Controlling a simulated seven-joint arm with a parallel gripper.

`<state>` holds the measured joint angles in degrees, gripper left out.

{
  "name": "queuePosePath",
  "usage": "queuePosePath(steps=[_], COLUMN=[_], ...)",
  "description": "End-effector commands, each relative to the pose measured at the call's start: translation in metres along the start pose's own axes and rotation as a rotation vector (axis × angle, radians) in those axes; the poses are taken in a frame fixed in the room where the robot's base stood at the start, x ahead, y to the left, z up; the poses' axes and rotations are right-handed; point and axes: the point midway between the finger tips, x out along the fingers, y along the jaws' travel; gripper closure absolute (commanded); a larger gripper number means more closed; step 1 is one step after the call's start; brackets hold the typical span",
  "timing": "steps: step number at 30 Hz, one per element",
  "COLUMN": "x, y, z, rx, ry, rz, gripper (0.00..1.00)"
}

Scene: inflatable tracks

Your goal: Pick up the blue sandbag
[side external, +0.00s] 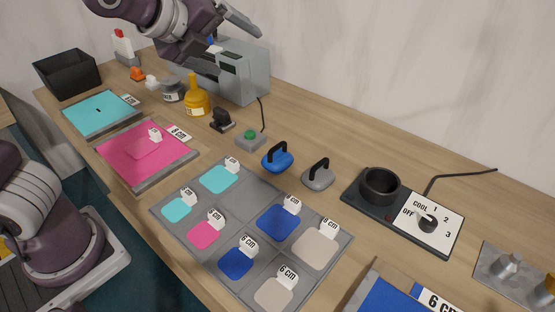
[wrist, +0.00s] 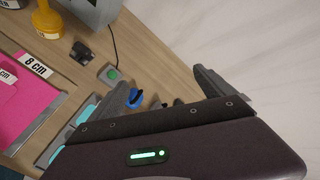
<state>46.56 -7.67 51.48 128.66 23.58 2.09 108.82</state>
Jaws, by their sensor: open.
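The blue sandbag (side external: 277,162) appears to be the rounded blue item with a black handle, standing upright on the wooden table behind the patterned mat. A similar grey one (side external: 318,179) stands just to its right. In the wrist view the blue item (wrist: 139,100) shows small beside one finger, which partly hides it. My gripper (side external: 239,54) is open and empty, held high at the top of the side view, in front of the grey machine in the picture. It is well apart from the blue item, which is lower and to the right.
A grey mat (side external: 165,212) with coloured patches lies in front of the blue item. A green-button box (side external: 250,140), a small black device (side external: 222,122) and a yellow bottle (side external: 196,103) stand to its left. A hotplate-like unit (side external: 395,214) with a dial is to the right.

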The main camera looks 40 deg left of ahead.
Motion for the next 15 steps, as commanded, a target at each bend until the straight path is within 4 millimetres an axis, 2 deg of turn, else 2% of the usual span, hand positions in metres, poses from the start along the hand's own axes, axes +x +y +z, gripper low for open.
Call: queuePosePath(steps=[3, 9, 12, 15], x=[0.020, 0.035, 0.050, 0.061], y=[-0.021, -0.057, -0.035, -0.024], z=[-0.002, -0.012, -0.023, -0.030], rx=[0.403, 1.017, 0.999, 0.996], ry=[-0.057, -0.188, -0.181, -0.186], rz=[-0.070, -0.169, -0.157, -0.156], gripper=[0.07, 0.07, 0.07, 0.07])
